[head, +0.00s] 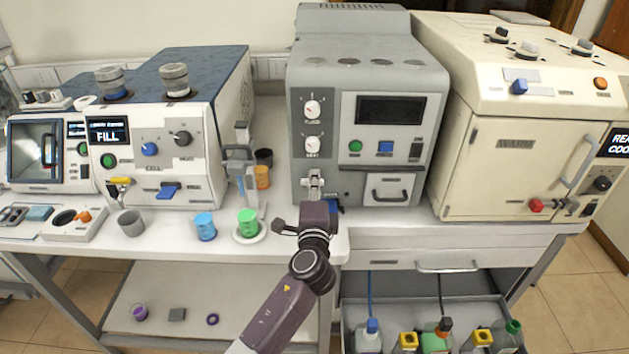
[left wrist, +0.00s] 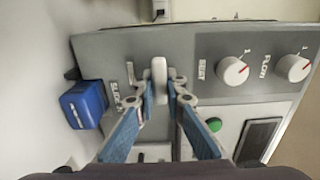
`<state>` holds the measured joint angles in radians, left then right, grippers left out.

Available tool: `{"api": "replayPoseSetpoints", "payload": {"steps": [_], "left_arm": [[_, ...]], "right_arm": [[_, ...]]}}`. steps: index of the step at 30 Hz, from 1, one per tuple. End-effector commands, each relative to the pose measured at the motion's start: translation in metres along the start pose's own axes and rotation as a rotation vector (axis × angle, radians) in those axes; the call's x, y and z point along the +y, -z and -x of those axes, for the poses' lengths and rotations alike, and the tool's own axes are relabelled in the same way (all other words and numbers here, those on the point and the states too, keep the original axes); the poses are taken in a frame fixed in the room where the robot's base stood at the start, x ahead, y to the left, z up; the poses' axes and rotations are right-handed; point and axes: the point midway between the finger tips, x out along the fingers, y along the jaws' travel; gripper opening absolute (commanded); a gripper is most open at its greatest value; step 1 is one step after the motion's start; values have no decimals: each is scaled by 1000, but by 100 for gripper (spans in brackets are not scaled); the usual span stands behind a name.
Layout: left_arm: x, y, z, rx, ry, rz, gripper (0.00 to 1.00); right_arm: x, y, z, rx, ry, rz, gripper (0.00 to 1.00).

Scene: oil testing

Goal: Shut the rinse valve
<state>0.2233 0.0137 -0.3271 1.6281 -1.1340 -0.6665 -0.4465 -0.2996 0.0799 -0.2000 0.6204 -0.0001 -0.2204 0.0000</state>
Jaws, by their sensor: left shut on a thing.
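The rinse valve shows as a pale lever (left wrist: 159,75) on the front of the grey machine (head: 300,165), below its two dials. In the left wrist view it stands lengthwise up the picture. My left gripper (left wrist: 162,88) is shut on this lever, with one blue-padded finger on each side. In the head view the gripper (head: 315,190) is at the machine's lower left front, and the arm hides part of the valve. The small label beside the lever is hard to read. My right gripper is in neither view.
A blue block-like part (left wrist: 83,103) sticks out close to the lever. Blue (head: 205,227) and green (head: 249,223) cups stand on the bench left of my arm. A drawer with a dark handle (head: 390,196) lies to the right. A cream oven (head: 500,170) stands further right.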

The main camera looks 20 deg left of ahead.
Motion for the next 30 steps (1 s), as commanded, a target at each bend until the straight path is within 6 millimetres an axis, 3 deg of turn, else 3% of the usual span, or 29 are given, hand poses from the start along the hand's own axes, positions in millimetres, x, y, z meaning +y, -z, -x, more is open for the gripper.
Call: {"api": "replayPoseSetpoints", "payload": {"steps": [10,11,16,25,30], "left_arm": [[2,1,0,2,-3,-7,0],[2,1,0,2,-3,-7,12],[2,0,0,1,-2,-6,29],[1,0,2,1,-1,-4,29],[2,1,20,2,-3,-2,29]], "right_arm": [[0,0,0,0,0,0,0],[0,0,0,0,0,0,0],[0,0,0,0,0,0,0],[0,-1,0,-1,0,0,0],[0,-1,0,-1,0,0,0]]}}
